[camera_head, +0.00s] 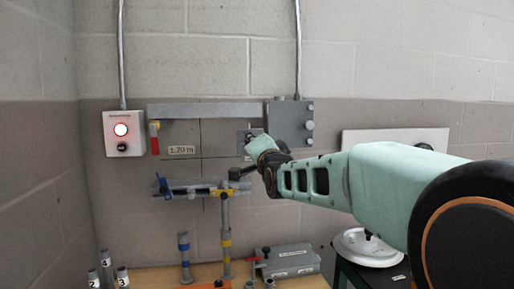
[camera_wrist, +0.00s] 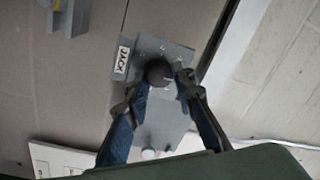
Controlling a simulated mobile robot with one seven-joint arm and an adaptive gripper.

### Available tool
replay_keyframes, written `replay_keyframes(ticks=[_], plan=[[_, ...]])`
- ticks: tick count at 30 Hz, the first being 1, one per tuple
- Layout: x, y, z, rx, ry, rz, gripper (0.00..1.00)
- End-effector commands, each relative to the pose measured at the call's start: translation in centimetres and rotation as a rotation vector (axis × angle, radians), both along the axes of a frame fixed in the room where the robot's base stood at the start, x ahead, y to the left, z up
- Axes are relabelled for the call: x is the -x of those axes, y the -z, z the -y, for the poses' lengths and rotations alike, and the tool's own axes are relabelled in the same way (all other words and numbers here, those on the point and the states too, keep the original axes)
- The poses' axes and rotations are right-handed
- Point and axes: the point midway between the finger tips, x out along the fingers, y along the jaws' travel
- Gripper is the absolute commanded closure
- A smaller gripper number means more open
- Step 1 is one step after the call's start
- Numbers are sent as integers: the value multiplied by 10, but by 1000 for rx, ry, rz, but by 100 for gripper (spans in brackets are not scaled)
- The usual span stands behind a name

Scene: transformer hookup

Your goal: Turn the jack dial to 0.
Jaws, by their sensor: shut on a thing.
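The jack dial (camera_wrist: 157,72) is a dark round knob on a grey wall plate (camera_wrist: 150,47) with a "JACK" label (camera_wrist: 122,60) in the wrist view. My gripper (camera_wrist: 164,82) has one finger on each side of the dial and is shut on it. The numbers around the dial are too small to read, and its pointer is hidden. In the head view the plate (camera_head: 243,136) shows behind my gripper (camera_head: 249,139), which covers the dial.
A grey junction box (camera_head: 290,122) is just right of the plate. Below stand a blue and grey pipe rig (camera_head: 200,187), a grey box (camera_head: 291,260) and numbered tubes (camera_head: 122,279).

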Motion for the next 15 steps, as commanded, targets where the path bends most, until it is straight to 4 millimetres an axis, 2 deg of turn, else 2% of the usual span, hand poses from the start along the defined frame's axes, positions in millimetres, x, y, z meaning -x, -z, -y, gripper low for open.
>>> replay_keyframes(ticks=[10, 11, 15], plan=[[0, -1, 0, -1, 0, 1, 100], [0, -1, 0, -1, 0, 1, 74], [0, -1, 0, 0, -1, 1, 59]])
